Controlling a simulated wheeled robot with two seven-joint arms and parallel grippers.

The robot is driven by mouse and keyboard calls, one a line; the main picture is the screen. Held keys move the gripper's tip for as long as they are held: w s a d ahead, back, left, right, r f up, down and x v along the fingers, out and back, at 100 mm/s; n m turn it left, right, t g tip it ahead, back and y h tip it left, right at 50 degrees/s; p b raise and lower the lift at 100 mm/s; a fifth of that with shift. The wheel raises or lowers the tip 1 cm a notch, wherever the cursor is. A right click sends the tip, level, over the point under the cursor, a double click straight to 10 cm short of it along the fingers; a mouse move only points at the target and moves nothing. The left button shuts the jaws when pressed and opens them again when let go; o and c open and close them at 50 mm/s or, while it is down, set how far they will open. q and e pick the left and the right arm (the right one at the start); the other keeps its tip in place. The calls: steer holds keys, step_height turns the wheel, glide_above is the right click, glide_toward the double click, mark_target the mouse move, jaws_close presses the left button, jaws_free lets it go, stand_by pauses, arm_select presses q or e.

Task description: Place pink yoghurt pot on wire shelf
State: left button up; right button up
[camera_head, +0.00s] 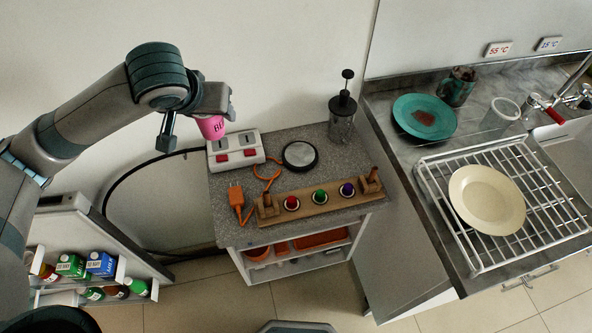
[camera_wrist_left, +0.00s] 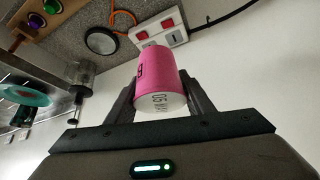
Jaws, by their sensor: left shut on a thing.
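The pink yoghurt pot (camera_head: 211,127) is held in my left gripper (camera_head: 209,108), up in front of the wall and above the power strip in the head view. In the left wrist view the pot (camera_wrist_left: 160,75) sits tilted between the two fingers of my left gripper (camera_wrist_left: 161,98), with its white printed end towards the camera. A wire rack (camera_head: 447,222) lies on the metal counter at the right, well away from the pot. No other wire shelf shows clearly. My right gripper is not in view.
A cream plate (camera_head: 487,200) lies on the wire rack. A teal plate (camera_head: 424,117) and a glass (camera_head: 500,114) stand behind it. The grey-topped cabinet (camera_head: 330,218) holds a white power strip (camera_head: 236,150) and a wooden button board (camera_head: 318,199). Bottles and cartons fill an open door (camera_head: 112,235) at lower left.

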arm_select(q)
steer(key=d+f+m+g+h+p, duration=0.2)
steer(key=d+f+m+h+p, duration=0.2)
steer(key=d+f+m, duration=0.5)
step_height(320, 180, down, 3)
steer(key=shift+s+d+r+h+p, duration=0.1)
steer(key=shift+s+d+h+p, duration=0.15)
steer(key=shift+d+h, duration=0.2)
step_height(320, 180, down, 5)
steer(key=shift+f+p, duration=0.1)
steer(key=shift+p, duration=0.65)
steer(key=shift+w+f, duration=0.1)
steer(key=shift+f, duration=0.45)
steer(key=shift+f, duration=0.15)
